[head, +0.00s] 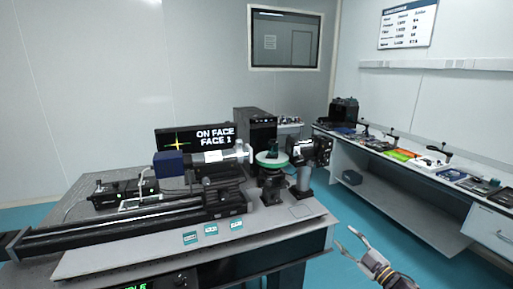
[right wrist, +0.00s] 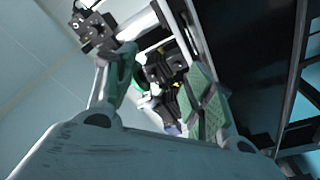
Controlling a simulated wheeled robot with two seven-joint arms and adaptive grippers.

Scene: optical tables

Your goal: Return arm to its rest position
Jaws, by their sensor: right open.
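My right gripper (head: 345,237) is in the lower right of the head view, beyond the right end of the optical table (head: 290,232). Its fingers are spread apart with nothing between them, and they point up and to the left. It appears clear of the table edge. In the right wrist view the palm fills the bottom, and dark equipment shows beyond the fingers. My left gripper is not in view.
A side bench (head: 435,213) holds several tools. Teal floor (head: 345,270) separates them.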

